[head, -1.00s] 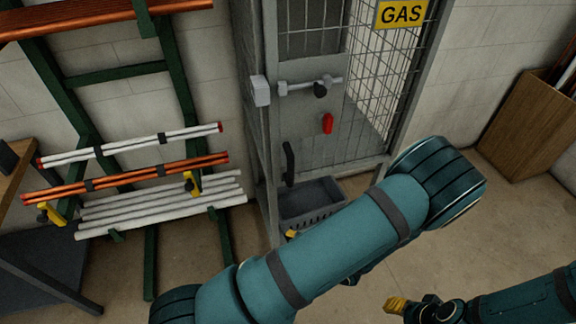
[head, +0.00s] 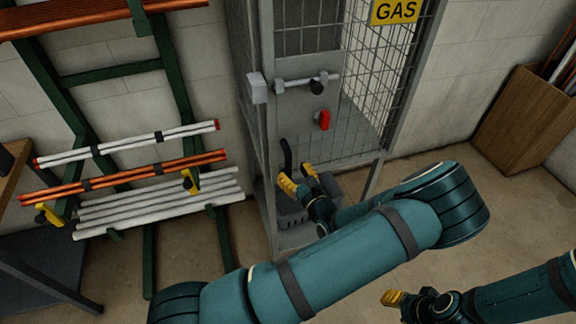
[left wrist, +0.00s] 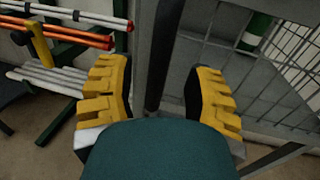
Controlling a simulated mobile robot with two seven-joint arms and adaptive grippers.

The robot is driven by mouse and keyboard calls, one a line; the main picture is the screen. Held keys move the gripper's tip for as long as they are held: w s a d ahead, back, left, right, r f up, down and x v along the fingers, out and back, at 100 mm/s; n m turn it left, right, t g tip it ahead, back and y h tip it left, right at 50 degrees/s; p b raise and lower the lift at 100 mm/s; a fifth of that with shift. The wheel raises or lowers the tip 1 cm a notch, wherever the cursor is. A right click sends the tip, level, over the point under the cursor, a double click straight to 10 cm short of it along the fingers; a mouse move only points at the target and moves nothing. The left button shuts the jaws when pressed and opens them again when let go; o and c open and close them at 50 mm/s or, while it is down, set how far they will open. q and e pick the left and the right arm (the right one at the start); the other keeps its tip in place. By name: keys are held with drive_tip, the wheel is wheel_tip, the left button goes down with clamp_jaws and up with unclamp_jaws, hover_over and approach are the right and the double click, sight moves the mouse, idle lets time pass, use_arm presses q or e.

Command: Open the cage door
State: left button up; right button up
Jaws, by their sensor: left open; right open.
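The cage door (head: 300,107) is a grey panel with mesh above, and it appears shut in its frame. A sliding bolt (head: 300,82) with a black knob crosses it, beside a grey box (head: 257,88) on the post. A red lever or tag (head: 323,119) sits below the bolt. The black upright door handle (head: 286,155) is low on the door; in the left wrist view the handle (left wrist: 163,50) stands between my open left gripper's fingers (left wrist: 160,98). My left gripper (head: 298,177) is just below and in front of it; contact cannot be told. My right gripper (head: 393,298) is apart from the door.
A green rack (head: 175,100) with white and orange tubes stands left of the cage. A yellow GAS sign (head: 396,11) hangs on the mesh. A wooden bin (head: 525,120) stands right. Floor between is clear.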

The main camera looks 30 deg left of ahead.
sight(290, 168)
use_arm(q)
drive_tip(key=shift+x, duration=1.75)
clamp_jaws()
